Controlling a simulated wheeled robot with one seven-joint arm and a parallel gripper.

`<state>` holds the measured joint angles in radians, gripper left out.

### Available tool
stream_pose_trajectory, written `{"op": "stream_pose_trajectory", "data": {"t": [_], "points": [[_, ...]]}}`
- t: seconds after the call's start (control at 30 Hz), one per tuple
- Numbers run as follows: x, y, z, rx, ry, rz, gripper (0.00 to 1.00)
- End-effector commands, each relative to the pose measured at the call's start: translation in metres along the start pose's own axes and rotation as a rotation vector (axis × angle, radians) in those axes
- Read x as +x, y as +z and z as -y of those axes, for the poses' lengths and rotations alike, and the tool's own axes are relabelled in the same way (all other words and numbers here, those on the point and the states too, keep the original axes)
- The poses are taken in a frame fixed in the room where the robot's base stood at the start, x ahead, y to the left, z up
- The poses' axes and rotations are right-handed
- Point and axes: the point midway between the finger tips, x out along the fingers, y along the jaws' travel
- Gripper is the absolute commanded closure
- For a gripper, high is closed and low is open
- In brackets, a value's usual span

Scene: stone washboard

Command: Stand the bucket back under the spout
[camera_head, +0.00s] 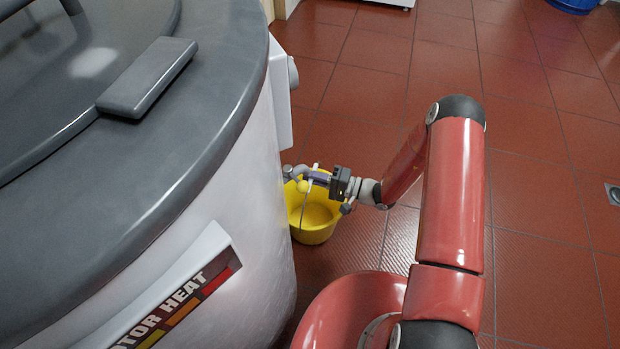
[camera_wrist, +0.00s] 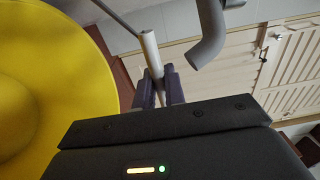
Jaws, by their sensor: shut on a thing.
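The yellow bucket (camera_head: 318,218) is beside the white drum in the head view, partly hidden by the drum's edge and my gripper. Its inside fills the left of the wrist view (camera_wrist: 40,90). My gripper (camera_head: 312,178) is above the bucket; in the wrist view its dark fingers (camera_wrist: 160,88) are shut on the white grip of the bucket's handle (camera_wrist: 150,52). A grey bent spout (camera_wrist: 208,38) is close to the right of the handle in the wrist view. I cannot tell whether the bucket touches the floor.
The large white drum (camera_head: 225,275) with a grey lid (camera_head: 215,90) fills the left of the head view. Red tiled floor (camera_head: 540,190) is clear to the right, with a drain (camera_head: 612,193) at the edge. A blue object (camera_head: 572,4) is far off at top right.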

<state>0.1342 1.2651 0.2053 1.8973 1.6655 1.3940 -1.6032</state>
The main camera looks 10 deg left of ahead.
Motion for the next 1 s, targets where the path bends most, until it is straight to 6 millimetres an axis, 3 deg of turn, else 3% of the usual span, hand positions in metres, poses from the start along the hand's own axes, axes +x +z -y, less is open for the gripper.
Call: {"op": "stream_pose_trajectory", "data": {"t": [0.13, 0.33, 0.77, 0.8, 0.93, 1.0], "points": [[0.01, 0.0, -0.001, 0.0, -0.001, 0.0, 1.0], [0.009, 0.0, -0.013, -0.001, 0.0, -0.001, 1.0], [0.008, 0.0, -0.018, -0.001, -0.001, -0.001, 1.0], [0.008, 0.0, -0.019, -0.001, 0.001, -0.001, 0.87], [0.008, 0.0, -0.018, 0.0, 0.001, -0.001, 0.7], [0.008, 0.0, -0.018, 0.0, 0.001, -0.001, 0.67]]}}
